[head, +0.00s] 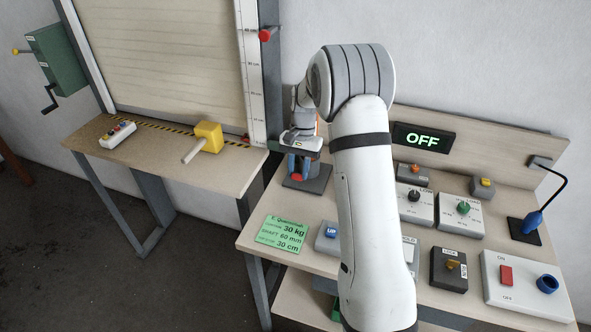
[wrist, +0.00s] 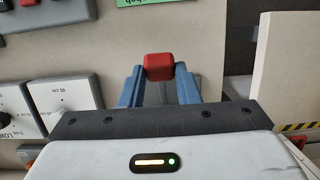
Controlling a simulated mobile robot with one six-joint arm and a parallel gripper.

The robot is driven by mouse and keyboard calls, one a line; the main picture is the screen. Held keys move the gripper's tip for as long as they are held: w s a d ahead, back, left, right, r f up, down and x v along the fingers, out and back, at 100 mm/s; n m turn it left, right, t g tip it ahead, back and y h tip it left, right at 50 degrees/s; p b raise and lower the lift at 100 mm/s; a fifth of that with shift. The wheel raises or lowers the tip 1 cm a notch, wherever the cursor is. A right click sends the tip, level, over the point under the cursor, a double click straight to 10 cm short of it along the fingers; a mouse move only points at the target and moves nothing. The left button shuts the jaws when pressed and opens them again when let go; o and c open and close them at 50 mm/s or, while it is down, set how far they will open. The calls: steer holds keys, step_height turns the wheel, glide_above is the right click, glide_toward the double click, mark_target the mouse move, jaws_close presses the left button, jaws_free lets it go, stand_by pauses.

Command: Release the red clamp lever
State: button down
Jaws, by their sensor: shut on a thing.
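The red clamp lever shows in the wrist view as a red block (wrist: 158,67) between the tips of my gripper (wrist: 158,88). The two blue fingers stand on either side of it and are shut on it. In the head view my gripper (head: 298,168) points down over a dark base plate (head: 318,184) at the left end of the right bench. A bit of red shows low between the fingers there. The rest of the lever and its mount are hidden by the fingers and wrist.
A green label card (head: 284,233) lies in front. A lit sign (head: 423,139) reads OFF.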

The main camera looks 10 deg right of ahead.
steer(key=shift+w, duration=0.15)
steer(key=c, duration=1.5)
jaws_free()
steer(key=o, duration=0.3)
steer(key=shift+w+d+f, duration=0.1)
steer(key=shift+w, duration=0.05)
steer(key=shift+o, duration=0.6)
steer(key=shift+s, duration=0.2)
steer(key=shift+w, duration=0.15)
steer(key=a+b+v, duration=0.1)
steer(key=v, duration=0.7)
steer(key=shift+d, duration=0.4)
